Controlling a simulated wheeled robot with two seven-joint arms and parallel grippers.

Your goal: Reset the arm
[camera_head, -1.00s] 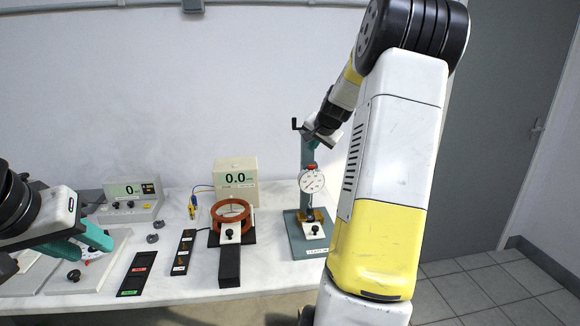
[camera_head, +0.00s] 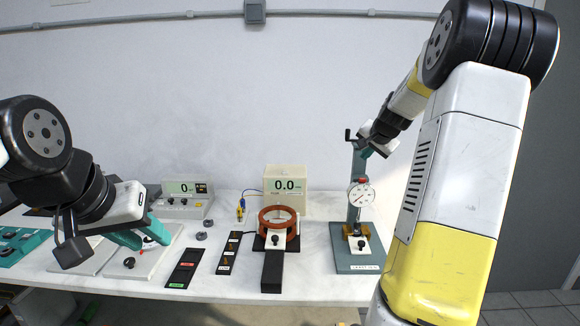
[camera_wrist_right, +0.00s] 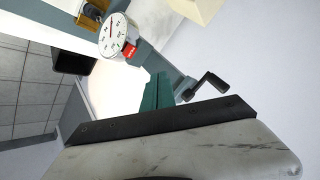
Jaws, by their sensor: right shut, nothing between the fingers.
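My right arm rises at the right of the head view and reaches back over the table. Its gripper (camera_head: 367,152) is near the top of the dial gauge stand (camera_head: 357,205). In the right wrist view its teal fingers (camera_wrist_right: 157,92) are together with nothing between them, beside the stand's crank handle (camera_wrist_right: 207,87). I cannot tell whether they touch the stand. My left gripper (camera_head: 143,236) is at the left over a pale board (camera_head: 160,258), its teal fingers apart and seemingly empty.
The dial gauge (camera_head: 361,196) is on the stand. A copper-coloured coil (camera_head: 279,222) stands before a cream display box (camera_head: 286,190) reading 0.0. A grey meter (camera_head: 183,205) is further left. Black strips (camera_head: 186,270) lie at the table's front. Bare table (camera_head: 318,262) shows between coil and stand.

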